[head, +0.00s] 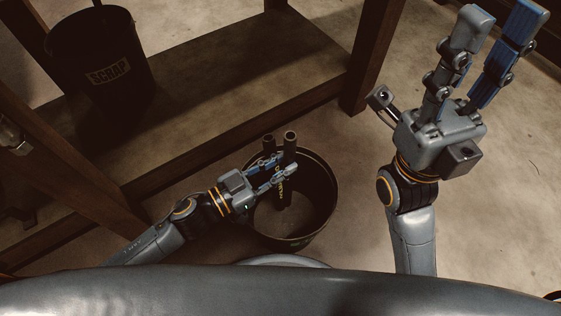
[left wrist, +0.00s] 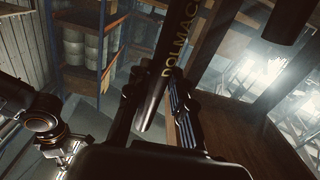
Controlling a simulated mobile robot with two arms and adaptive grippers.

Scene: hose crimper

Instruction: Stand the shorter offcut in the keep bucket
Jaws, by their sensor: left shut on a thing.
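The keep bucket (head: 322,212), dark and round, stands on the floor in the head view; its label is hardly readable. My left gripper (head: 284,163) is over its rim, shut on a dark hose offcut with yellow lettering (head: 282,190). That offcut is roughly upright, its lower part inside the bucket; I cannot tell whether it touches the bottom. It also shows between the fingers in the left wrist view (left wrist: 176,50). Which is shorter is unclear. My right gripper (head: 497,28) is open and empty.
A black bucket marked SCRAP (head: 105,70) stands on a low wooden shelf (head: 230,60) at upper left. Wooden bench legs (head: 372,60) stand close behind the keep bucket.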

